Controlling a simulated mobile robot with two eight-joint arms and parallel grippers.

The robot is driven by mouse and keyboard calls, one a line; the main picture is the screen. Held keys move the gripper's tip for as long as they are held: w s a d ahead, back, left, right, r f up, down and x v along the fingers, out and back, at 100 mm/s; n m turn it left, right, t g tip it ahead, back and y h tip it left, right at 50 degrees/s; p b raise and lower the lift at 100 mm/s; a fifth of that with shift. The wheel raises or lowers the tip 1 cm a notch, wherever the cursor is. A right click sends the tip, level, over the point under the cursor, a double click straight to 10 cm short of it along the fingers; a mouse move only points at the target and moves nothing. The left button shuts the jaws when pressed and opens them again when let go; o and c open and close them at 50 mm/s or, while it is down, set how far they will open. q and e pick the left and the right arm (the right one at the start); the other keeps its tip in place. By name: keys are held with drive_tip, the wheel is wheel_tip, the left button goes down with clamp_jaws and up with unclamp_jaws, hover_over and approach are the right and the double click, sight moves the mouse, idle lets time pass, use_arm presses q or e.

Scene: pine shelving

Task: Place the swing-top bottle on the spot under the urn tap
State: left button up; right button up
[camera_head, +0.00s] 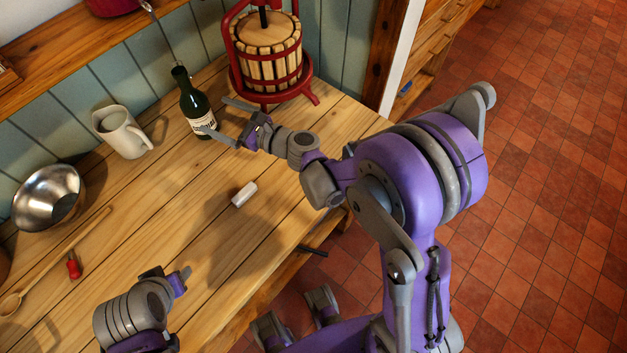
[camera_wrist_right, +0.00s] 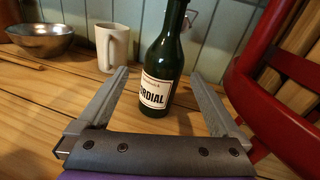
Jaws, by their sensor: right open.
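The swing-top bottle (camera_head: 194,104) is dark green with a white label and stands upright on the pine worktop near the back wall. In the right wrist view the bottle (camera_wrist_right: 162,60) shows a "CORDIAL" label and a wire at its neck. My right gripper (camera_head: 213,114) is open, with its fingers pointing at the bottle. In the wrist view the bottle stands between the two fingertips, or just beyond them, with gaps on both sides. My left gripper (camera_head: 182,279) is low over the front of the worktop, its jaws unclear. I cannot make out the urn tap or the spot.
A red-framed wooden press (camera_head: 267,55) stands close right of the bottle. A cream mug (camera_head: 122,133) and a steel bowl (camera_head: 48,196) stand left. A white cylinder (camera_head: 244,194), a red-handled item (camera_head: 73,266) and a wooden spoon (camera_head: 60,257) lie on the worktop. Its middle is mostly clear.

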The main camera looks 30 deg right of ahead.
drive_tip(key=s+d+f+n+g+h, duration=0.1)
drive_tip(key=s+d+n+g+h, duration=0.1)
drive_tip(key=s+n, duration=0.5)
drive_tip(key=s+d+f+n+g+h, duration=0.2)
drive_tip(key=s+n+g, duration=0.1)
drive_tip(key=s+n, duration=0.5)
drive_tip(key=s+d+f+n+g+h, duration=0.1)
drive_tip(key=s+d+n+g+h, duration=0.1)
drive_tip(key=s+n, duration=0.5)
drive_tip(key=shift+s+d+f+n+g, duration=0.2)
drive_tip(key=shift+s+f+n+g, duration=0.1)
drive_tip(key=shift+g, duration=0.3)
drive_tip(key=s+d+f+n+g+h, duration=0.1)
drive_tip(key=s+d+n+h, duration=0.3)
drive_tip(key=s+d+n, duration=0.1)
drive_tip(key=shift+s+d+f, duration=0.3)
drive_tip(key=shift+s+d, duration=0.4)
drive_tip(key=shift+d, duration=0.15)
